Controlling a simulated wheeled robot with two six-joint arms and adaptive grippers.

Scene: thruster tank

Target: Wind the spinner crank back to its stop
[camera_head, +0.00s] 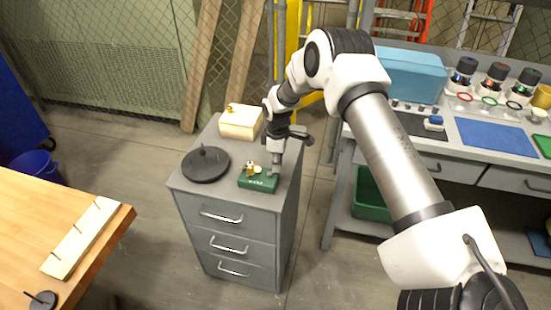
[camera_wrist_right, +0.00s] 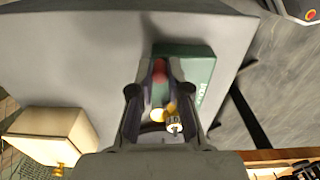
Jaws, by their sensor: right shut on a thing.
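The spinner is a small green box (camera_head: 258,181) with pale lettering and brass-coloured parts (camera_head: 252,169) on top. It sits on the grey drawer cabinet near its front right. My right gripper (camera_head: 276,168) reaches down over the box's right end. In the wrist view the green box (camera_wrist_right: 190,72) lies beneath the fingers, and the right gripper (camera_wrist_right: 159,78) is shut on a red knob (camera_wrist_right: 159,70), which looks like the crank's handle. Brass and silver parts show between the fingers, closer to the camera. The fingers hide most of the crank arm. My left gripper is not in view.
A black round plate with an upright pin (camera_head: 206,165) stands left of the box on the cabinet (camera_head: 225,195). A cream box with a brass knob (camera_head: 240,122) stands behind. A wooden table (camera_head: 60,215) is at left; a workbench (camera_head: 480,155) with jars is at right.

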